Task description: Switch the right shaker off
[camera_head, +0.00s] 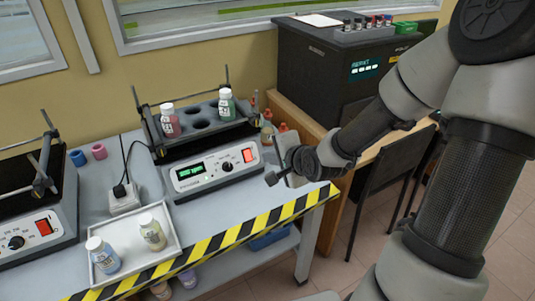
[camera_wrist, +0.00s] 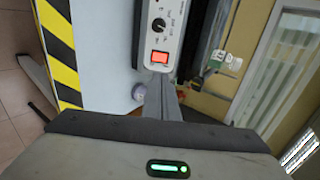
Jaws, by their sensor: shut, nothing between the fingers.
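The right shaker (camera_head: 205,176) stands on the table with its front panel facing me. Its small display (camera_head: 190,171) is lit green, and a black knob (camera_head: 227,166) sits beside it. The red rocker switch (camera_head: 248,155) is at the panel's right end and looks bright. In the wrist view the red switch (camera_wrist: 160,57) and the knob (camera_wrist: 158,23) show just beyond my fingertips. My gripper (camera_head: 271,179) is shut and empty, in front of and to the right of the switch. Its fingers (camera_wrist: 161,88) point toward the switch, apparently apart from it.
The right shaker's rack holds a red bottle (camera_head: 170,122) and a green bottle (camera_head: 227,105). The left shaker (camera_head: 35,238) has a similar red switch. A white tray (camera_head: 133,250) with two bottles lies in front. Striped tape (camera_head: 215,243) marks the table edge. A dark analyser (camera_head: 320,75) stands behind right.

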